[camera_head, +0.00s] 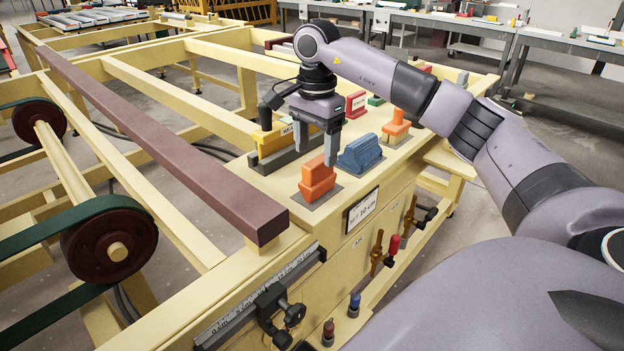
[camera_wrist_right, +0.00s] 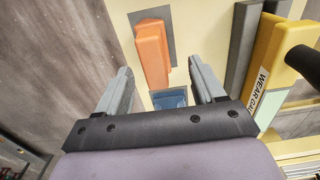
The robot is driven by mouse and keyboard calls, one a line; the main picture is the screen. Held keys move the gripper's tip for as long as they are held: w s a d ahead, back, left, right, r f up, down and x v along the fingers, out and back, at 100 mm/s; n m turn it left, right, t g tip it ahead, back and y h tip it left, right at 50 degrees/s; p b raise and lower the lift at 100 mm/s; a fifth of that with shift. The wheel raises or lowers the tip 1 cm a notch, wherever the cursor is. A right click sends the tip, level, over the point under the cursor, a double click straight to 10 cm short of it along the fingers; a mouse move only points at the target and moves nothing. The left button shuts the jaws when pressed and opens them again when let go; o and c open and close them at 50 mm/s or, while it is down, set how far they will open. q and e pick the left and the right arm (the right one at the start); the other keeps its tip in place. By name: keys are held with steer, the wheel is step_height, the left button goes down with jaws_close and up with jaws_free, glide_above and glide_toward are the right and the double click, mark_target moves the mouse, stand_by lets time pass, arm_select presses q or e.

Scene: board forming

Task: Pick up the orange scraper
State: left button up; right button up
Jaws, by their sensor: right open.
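An orange scraper (camera_head: 317,180) stands on a grey pad near the front corner of the wooden bench top. It also shows in the right wrist view (camera_wrist_right: 152,52), upright in the picture on its grey pad. My right gripper (camera_head: 316,150) is open, with its fingers pointing down above and just behind the scraper. In the right wrist view the two fingers (camera_wrist_right: 160,88) are spread wide, and the scraper lies between their lines, beyond the tips. Nothing is between the fingers. A second orange block (camera_head: 396,127) stands farther right. My left gripper is not in view.
A blue block (camera_head: 360,155) stands close to the right of the scraper. A long maroon beam (camera_head: 165,150) runs along the left. A red block (camera_head: 355,104) stands farther back.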

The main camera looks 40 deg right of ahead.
mark_target(318, 176)
steer(key=f, duration=0.6)
steer(key=shift+s+f+p, duration=0.3)
steer(key=shift+s+f, duration=0.1)
steer(key=c, duration=1.2)
